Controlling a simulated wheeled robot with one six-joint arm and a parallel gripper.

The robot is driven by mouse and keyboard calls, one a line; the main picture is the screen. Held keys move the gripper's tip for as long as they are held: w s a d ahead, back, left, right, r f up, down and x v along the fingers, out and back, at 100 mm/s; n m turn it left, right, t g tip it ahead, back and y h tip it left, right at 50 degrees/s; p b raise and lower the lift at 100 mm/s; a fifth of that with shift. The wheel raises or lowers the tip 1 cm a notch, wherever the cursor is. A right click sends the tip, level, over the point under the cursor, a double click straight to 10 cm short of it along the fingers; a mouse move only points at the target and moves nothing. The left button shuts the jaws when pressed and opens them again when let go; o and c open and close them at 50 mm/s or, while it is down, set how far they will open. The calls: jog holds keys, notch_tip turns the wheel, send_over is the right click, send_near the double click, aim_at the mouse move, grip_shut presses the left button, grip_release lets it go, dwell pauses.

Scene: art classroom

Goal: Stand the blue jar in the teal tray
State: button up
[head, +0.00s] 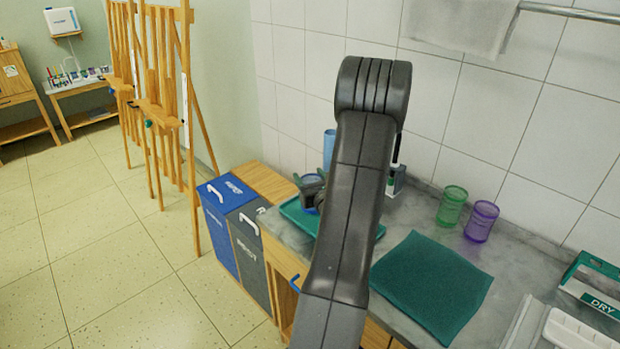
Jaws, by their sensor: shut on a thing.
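My gripper (312,187) is shut on the blue jar (310,208), at the far left end of the counter. Only a small part of the jar shows below and beside the jaws; my arm and gripper hide the rest. The teal tray (291,212) lies on the counter under the gripper, its middle covered by my arm. The jar appears over or in the tray's left part. I cannot tell whether its base touches the tray floor.
A light blue upright thing (329,146) stands behind the gripper, partly hidden. A green jar (452,206) and a purple jar (481,221) stand right, behind a dark teal cloth (432,285). A holder with a marker (395,180) is near the wall. Bins (235,225) stand left.

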jog(key=o, duration=1.2)
jog(key=shift+f, duration=0.1)
jog(key=b+v, duration=0.1)
jog(key=v, duration=1.1)
